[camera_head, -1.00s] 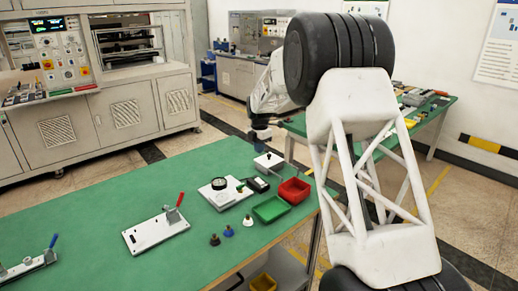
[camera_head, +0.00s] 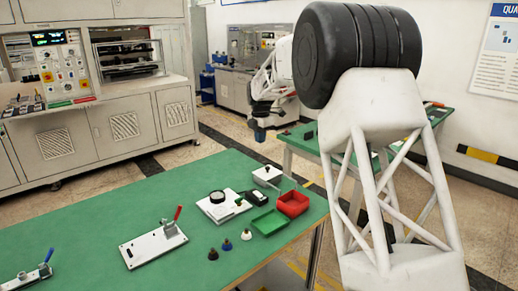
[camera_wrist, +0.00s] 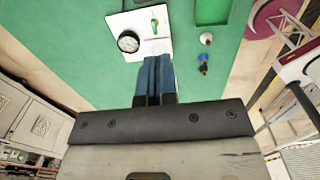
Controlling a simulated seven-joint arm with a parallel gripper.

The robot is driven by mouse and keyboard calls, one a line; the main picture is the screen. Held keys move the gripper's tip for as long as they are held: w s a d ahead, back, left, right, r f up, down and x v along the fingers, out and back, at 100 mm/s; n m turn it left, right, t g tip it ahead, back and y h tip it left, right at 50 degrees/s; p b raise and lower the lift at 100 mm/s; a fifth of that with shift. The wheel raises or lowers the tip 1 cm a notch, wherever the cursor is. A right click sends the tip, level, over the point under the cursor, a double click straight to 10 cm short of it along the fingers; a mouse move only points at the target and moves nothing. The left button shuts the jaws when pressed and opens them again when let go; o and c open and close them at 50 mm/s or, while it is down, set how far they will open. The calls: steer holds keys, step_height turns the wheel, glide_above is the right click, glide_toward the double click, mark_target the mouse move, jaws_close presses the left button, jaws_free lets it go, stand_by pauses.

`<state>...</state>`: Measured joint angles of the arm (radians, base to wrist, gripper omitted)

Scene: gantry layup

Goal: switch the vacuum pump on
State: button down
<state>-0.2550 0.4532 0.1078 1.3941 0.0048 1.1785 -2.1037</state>
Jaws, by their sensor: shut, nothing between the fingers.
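A white plate (camera_head: 222,208) lies on the green table. It carries a round dial gauge (camera_head: 217,196) and a small green lever; the gauge (camera_wrist: 128,40) and green lever (camera_wrist: 154,25) also show in the wrist view. A white box (camera_head: 267,174) with a small dark part on top stands behind the plate, and a black device (camera_head: 256,197) lies at its right. I cannot tell which of these is the vacuum pump, nor any switch position.
A green bin (camera_head: 269,223) and a red bin (camera_head: 293,203) stand at the table's right edge. Several small knobbed pieces (camera_head: 227,244) stand in front of the plate. A white fixture with a red handle (camera_head: 153,246) lies left. The back left tabletop is clear.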

steer(key=shift+s+d+r, duration=0.15)
steer(key=shift+r, duration=1.3)
steer(key=s+d+r+m, duration=0.3)
steer(key=s+d+m, duration=0.25)
steer(key=s, duration=0.45)
steer(key=s+d+r+m+t, duration=0.1)
steer(key=s+d+r+m, duration=0.4)
steer(key=s, duration=0.6)
steer(key=s+d+r+m, duration=0.1)
steer(key=s+d+m, duration=0.2)
steer(key=s+d, duration=0.5)
steer(key=s+d+f+m, duration=0.2)
steer(key=s+f+m, duration=0.1)
steer(key=s, duration=0.8)
steer(key=s+d+f+m+t, duration=0.1)
steer(key=s+m, duration=0.5)
steer(key=s, duration=0.6)
steer(key=s+d+f+m, duration=0.3)
steer(key=s+f, duration=0.3)
steer(key=s, duration=0.5)
steer(key=shift+s+m, duration=0.4)
steer(key=shift+m, duration=0.45)
